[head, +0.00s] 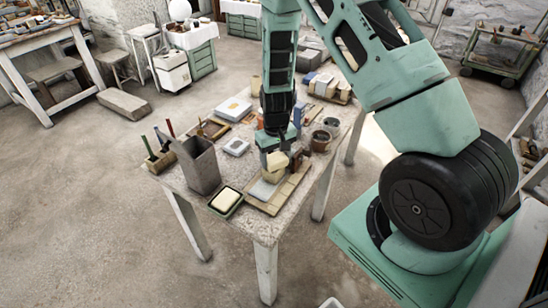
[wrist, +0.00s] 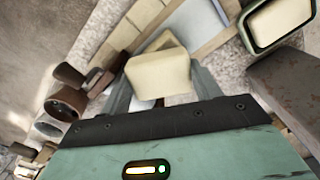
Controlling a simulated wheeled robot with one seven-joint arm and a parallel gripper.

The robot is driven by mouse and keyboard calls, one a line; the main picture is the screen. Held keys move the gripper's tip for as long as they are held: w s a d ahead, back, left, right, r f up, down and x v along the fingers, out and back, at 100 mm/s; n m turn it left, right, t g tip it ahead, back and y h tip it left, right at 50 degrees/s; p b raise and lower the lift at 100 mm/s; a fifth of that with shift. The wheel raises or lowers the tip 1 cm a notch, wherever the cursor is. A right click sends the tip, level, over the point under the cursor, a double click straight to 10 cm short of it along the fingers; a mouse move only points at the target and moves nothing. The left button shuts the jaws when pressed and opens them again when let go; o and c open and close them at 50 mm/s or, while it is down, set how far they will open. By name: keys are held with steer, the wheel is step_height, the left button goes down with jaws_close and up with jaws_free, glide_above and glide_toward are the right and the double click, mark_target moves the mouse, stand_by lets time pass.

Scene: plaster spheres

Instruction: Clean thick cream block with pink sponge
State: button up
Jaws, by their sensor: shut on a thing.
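My gripper (wrist: 160,88) points down over the table and is shut on a thick cream block (wrist: 157,74). In the head view the cream block (head: 276,161) shows below my gripper (head: 279,150), above a slatted wooden board (head: 289,192). Another cream piece (wrist: 163,41) shows just beyond the held block in the wrist view. It appears below the held block in the head view, where I cannot tell if they touch. I cannot make out a pink sponge in either view.
A dark green-rimmed tray (head: 213,206) with a cream slab stands at the table's front left. Beside it stands a tall grey container (head: 199,165). A flat grey-blue slab (head: 262,190) lies on the board. Brown pots (head: 321,140) stand right of my gripper.

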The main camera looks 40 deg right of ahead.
steer(key=shift+o, duration=0.2)
steer(key=shift+s+d, duration=0.15)
steer(key=shift+d, duration=0.55)
steer(key=shift+w+a, duration=0.2)
steer(key=shift+a, duration=0.8)
steer(key=shift+w+a, duration=0.15)
steer(key=shift+a, duration=0.85)
steer(key=shift+c, duration=0.2)
steer(key=shift+o, duration=0.2)
steer(key=shift+s+d, duration=0.2)
steer(key=shift+d, duration=0.8)
steer(key=shift+s+d, duration=0.2)
steer(key=shift+d, duration=0.8)
steer(key=shift+w+a, duration=0.2)
steer(key=shift+a, duration=0.85)
steer(key=shift+w+a, duration=0.2)
steer(key=shift+a, duration=0.8)
steer(key=shift+s+d+r+p, duration=0.2)
steer(key=shift+d+r+p, duration=0.45)
steer(key=shift+d, duration=0.4)
